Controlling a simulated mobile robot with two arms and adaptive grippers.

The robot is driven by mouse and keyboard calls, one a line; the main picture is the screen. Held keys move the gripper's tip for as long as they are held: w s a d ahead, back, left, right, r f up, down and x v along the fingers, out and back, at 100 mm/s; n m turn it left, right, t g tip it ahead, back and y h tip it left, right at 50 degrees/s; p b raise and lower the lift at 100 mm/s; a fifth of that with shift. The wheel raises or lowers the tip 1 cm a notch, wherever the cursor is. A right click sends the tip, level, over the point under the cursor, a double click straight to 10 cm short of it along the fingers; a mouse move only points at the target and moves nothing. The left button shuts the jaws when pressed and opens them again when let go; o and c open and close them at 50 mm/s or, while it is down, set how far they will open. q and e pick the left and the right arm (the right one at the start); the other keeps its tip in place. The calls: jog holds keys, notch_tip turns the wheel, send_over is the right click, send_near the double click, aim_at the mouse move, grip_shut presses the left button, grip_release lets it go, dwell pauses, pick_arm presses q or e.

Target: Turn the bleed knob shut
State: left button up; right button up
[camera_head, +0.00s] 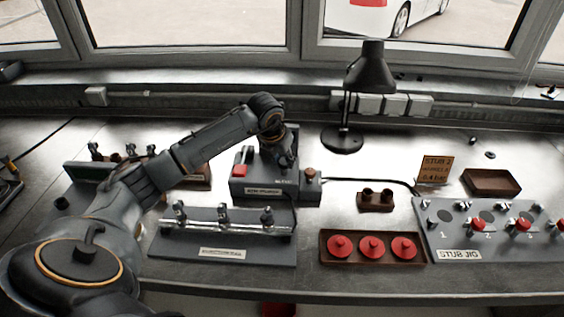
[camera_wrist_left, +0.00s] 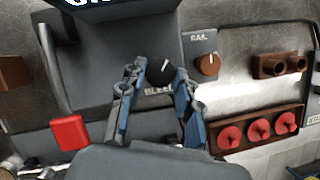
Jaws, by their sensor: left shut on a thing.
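The bleed knob (camera_wrist_left: 158,71) is a small black knob with a white pointer line, above the lettering "BLEED" on a dark grey unit (camera_wrist_left: 105,40). My left gripper (camera_wrist_left: 160,74) has one fingertip on each side of the knob and is shut on it. In the head view the left arm reaches from the left over the unit (camera_head: 250,188), and the left gripper (camera_head: 286,160) points down at its top. The knob is hidden there behind the gripper. My right gripper is in neither view.
A red block (camera_wrist_left: 69,133) and a brown-orange knob (camera_wrist_left: 208,64) flank the bleed knob. A rail fixture (camera_head: 222,250) stands in front of the unit. A tray with red discs (camera_head: 372,262) and a stub jig (camera_head: 480,238) lie right. A lamp (camera_head: 342,138) stands behind.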

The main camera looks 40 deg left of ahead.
pick_arm(q)
jog(key=n+b, duration=0.1)
jog(key=n+y+b, duration=0.1)
jog(key=n, duration=0.1)
jog(key=shift+w+d+f+n, duration=0.1)
jog(key=shift+d+n, duration=0.1)
jog(key=shift+n, duration=0.1)
jog(key=shift+n+g+y+b, duration=0.7)
jog(key=shift+n+b, duration=0.25)
jog(key=shift+n, duration=0.75)
jog(key=o, duration=1.2)
jog(key=shift+c, duration=0.2)
jog(key=v, duration=1.2)
jog(key=shift+d, duration=0.1)
